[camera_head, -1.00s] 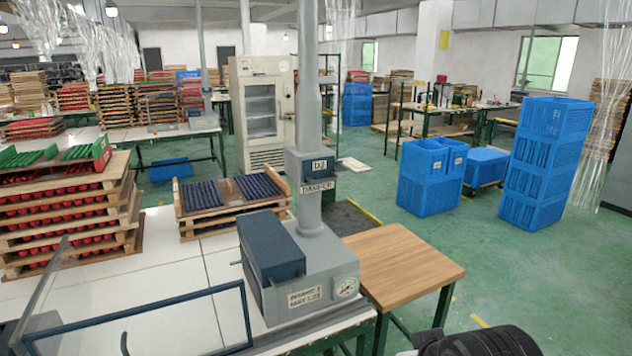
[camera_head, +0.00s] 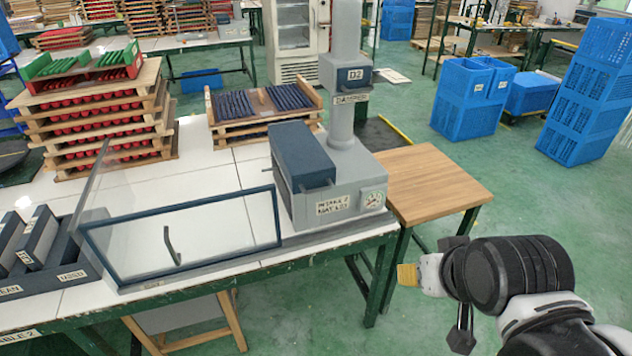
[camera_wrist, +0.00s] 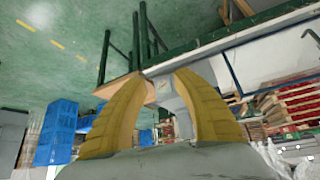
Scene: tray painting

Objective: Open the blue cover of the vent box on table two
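The vent box (camera_head: 345,190) is a grey box at the right end of the white table, with a grey pipe rising from it. Its dark blue cover (camera_head: 303,152) lies down over the left part of the box and has a small dark handle at its front. My gripper (camera_head: 407,275) is to the right of the box and nearer to me, clear of it, beyond the table's right end. In the wrist view my gripper (camera_wrist: 158,82) has its two yellow fingers apart with nothing between them. The box (camera_wrist: 172,95) shows small beyond the fingertips, partly hidden.
A wooden side table (camera_head: 425,185) stands right of the box. A glass panel in a blue frame (camera_head: 185,240) stands left of it, at the table's front. A rack of blue rods (camera_head: 262,125) lies behind. Blue crates (camera_head: 470,95) stand on the open green floor.

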